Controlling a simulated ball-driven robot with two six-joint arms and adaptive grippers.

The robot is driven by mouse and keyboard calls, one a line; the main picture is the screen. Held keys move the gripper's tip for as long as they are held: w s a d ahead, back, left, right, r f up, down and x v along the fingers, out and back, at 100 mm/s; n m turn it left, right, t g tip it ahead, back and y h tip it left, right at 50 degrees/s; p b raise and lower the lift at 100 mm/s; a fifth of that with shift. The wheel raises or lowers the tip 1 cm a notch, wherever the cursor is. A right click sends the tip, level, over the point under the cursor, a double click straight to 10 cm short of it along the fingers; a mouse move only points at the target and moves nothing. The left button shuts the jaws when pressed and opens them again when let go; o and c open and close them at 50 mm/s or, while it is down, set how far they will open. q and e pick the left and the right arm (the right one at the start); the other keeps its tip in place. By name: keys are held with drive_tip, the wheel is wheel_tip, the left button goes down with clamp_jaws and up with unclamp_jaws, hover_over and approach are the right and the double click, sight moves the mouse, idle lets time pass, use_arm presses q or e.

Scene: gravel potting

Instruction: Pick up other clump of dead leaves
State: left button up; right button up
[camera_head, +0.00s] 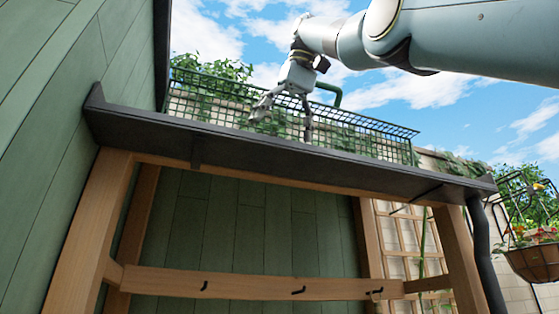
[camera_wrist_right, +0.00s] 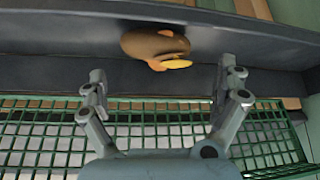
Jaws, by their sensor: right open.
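My right gripper (camera_head: 284,115) hangs above the dark bench ledge (camera_head: 280,177) in the head view, fingers pointing down and spread. In the right wrist view my right gripper (camera_wrist_right: 163,72) is open, with nothing between its fingers. A rounded brown clump (camera_wrist_right: 150,45) with orange and yellow leaf-like pieces lies on the dark surface (camera_wrist_right: 60,74). It appears beyond the fingertips, roughly centred between them, and apart from both fingers. It looks like the dead leaves, and it is hidden in the head view. My left gripper is not in view.
A green wire mesh (camera_head: 365,137) runs along the bench top; it also shows behind the fingers in the wrist view (camera_wrist_right: 45,140). Leafy plants (camera_head: 215,66) stand behind. A hanging flower basket (camera_head: 535,262) is at the far right. A green plank wall is on the left.

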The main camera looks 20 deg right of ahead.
drive_tip(key=x, duration=0.1)
drive_tip(key=b+x, duration=0.1)
drive_tip(key=x, duration=0.1)
drive_tip(key=shift+s+d+f, duration=0.1)
drive_tip(key=shift+s+f, duration=0.1)
drive_tip(key=shift+f, duration=0.1)
drive_tip(key=shift+w+f, duration=0.3)
drive_tip(key=shift+w, duration=0.1)
drive_tip(key=shift+s+r, duration=0.15)
drive_tip(key=shift+s, duration=0.1)
drive_tip(key=c, duration=0.6)
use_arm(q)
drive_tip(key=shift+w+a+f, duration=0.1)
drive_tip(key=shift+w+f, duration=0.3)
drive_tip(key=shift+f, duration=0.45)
use_arm(e)
drive_tip(key=c, duration=0.5)
